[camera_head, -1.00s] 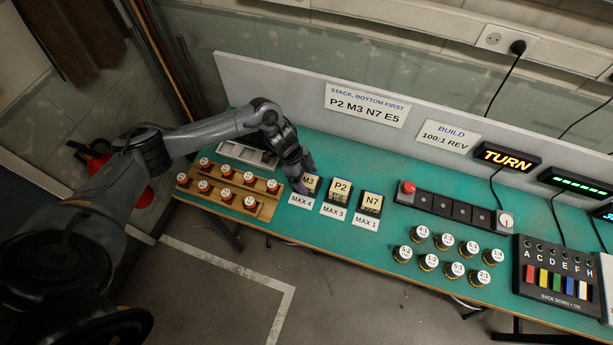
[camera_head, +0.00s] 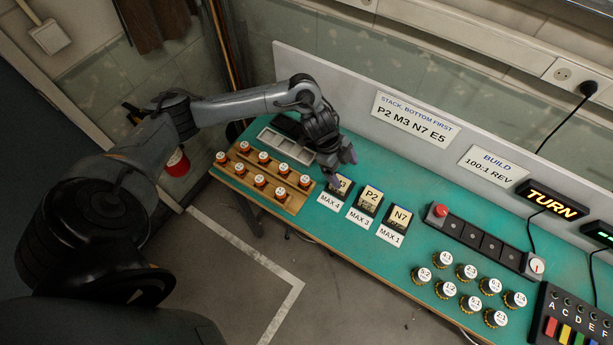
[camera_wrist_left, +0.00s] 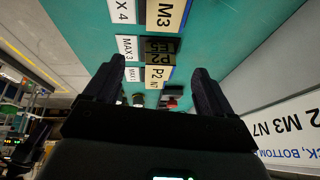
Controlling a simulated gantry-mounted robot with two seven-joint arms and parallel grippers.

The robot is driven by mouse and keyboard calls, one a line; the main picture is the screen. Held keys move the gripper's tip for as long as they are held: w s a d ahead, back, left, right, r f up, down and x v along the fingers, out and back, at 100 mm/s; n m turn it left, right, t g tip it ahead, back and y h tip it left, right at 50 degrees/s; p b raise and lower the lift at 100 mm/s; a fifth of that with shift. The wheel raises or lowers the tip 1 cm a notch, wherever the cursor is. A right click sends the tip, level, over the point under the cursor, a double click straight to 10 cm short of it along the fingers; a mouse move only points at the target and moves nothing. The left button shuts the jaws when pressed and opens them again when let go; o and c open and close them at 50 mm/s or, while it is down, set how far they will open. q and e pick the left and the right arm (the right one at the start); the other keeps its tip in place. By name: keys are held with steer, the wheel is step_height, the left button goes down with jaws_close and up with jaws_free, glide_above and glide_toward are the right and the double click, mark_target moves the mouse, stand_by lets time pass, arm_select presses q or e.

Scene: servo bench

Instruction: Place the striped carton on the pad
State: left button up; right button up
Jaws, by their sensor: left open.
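I see no striped carton and no pad in either view. My left gripper (camera_head: 340,170) is open and empty, just above the M3 block (camera_head: 342,187) at the left end of a row of labelled blocks. It partly covers that block in the head view. In the left wrist view, the fingers (camera_wrist_left: 157,75) stand wide apart, with the P2 block (camera_wrist_left: 160,78) showing between them and the M3 label (camera_wrist_left: 166,12) at the top. The P2 block (camera_head: 370,199) and N7 block (camera_head: 400,218) stand to the right. My right gripper is out of view.
A wooden rack (camera_head: 240,180) of white-capped pieces lies left, beside a grey tray (camera_head: 280,147). Several capped jars (camera_head: 466,272) stand front right. A control strip (camera_head: 490,243) and coloured switches (camera_head: 566,330) lie right. A panel (camera_head: 330,82) rises behind. Green bench between is clear.

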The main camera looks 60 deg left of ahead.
arm_select(q)
steer(key=s+d+n+t, duration=0.25)
steer(key=d+t, duration=0.25)
steer(key=d, duration=1.2)
steer(key=s+a+n+g+y, duration=0.2)
steer(key=s+a+n, duration=0.2)
steer(key=s, duration=0.5)
steer(key=s+a+n+g+y, duration=0.2)
steer(key=s+a+n, duration=0.2)
steer(key=s, duration=0.5)
steer(key=shift+s+a+n, duration=0.15)
steer(key=shift+s+n, duration=0.2)
steer(key=shift+n, duration=0.6)
steer(key=shift+r, duration=0.15)
